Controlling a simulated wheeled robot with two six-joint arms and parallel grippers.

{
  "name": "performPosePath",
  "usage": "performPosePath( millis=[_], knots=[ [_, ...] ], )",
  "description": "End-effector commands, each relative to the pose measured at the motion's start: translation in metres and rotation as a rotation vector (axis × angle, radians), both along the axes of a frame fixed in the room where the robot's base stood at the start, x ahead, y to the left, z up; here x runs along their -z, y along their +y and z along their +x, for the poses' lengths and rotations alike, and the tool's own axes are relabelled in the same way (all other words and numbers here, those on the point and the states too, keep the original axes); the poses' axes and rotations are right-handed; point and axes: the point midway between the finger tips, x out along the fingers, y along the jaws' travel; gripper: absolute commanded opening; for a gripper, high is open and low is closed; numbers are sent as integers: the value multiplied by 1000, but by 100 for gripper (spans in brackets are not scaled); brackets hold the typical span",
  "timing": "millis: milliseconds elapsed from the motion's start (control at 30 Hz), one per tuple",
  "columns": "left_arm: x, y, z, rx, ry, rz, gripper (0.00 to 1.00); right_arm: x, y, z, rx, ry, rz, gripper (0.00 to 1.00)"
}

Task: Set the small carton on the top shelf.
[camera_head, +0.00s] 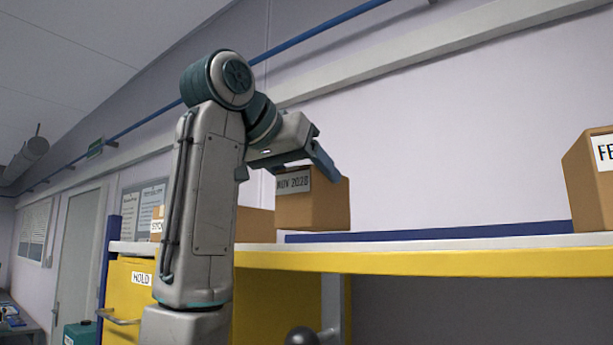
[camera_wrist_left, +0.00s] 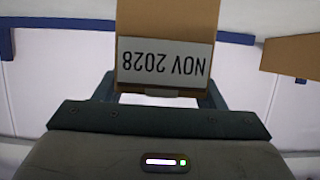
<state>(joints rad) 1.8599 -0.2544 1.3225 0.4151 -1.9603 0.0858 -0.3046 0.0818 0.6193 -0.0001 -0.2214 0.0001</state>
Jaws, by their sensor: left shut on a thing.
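The small carton (camera_head: 312,206) is a brown box with a white label reading NOV 2028. My left gripper (camera_head: 322,168) is shut on it at its upper part. The carton is over the top shelf (camera_head: 420,262), a white board with a yellow front edge. Its bottom looks close to the shelf surface, but I cannot tell whether it touches. In the left wrist view the carton (camera_wrist_left: 167,45) sits between the two fingers (camera_wrist_left: 160,95), with its label facing the camera upside down. My right gripper is not in view.
A larger brown carton (camera_head: 592,185) stands on the shelf at the right. Another brown box (camera_head: 255,225) is partly hidden behind my left arm. A blue strip (camera_head: 430,232) runs along the shelf's back. The shelf between the held carton and the right carton is clear.

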Motion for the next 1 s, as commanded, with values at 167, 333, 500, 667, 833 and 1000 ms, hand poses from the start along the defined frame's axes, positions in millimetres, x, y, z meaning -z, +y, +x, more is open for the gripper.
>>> performPosePath(
  millis=[167,333,500,667,833,1000],
  knots=[
    [15,-1,-1,1,-2,-1,28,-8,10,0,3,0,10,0],
    [19,0,-1,0,-2,-1,28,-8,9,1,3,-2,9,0],
    [19,0,-1,0,-2,-1,28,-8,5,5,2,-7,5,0],
    [21,0,-1,0,0,0,75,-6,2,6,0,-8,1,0],
    [21,0,-1,0,0,0,85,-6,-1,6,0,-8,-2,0],
    [20,0,-1,0,0,0,85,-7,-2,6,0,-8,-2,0]
  ],
)
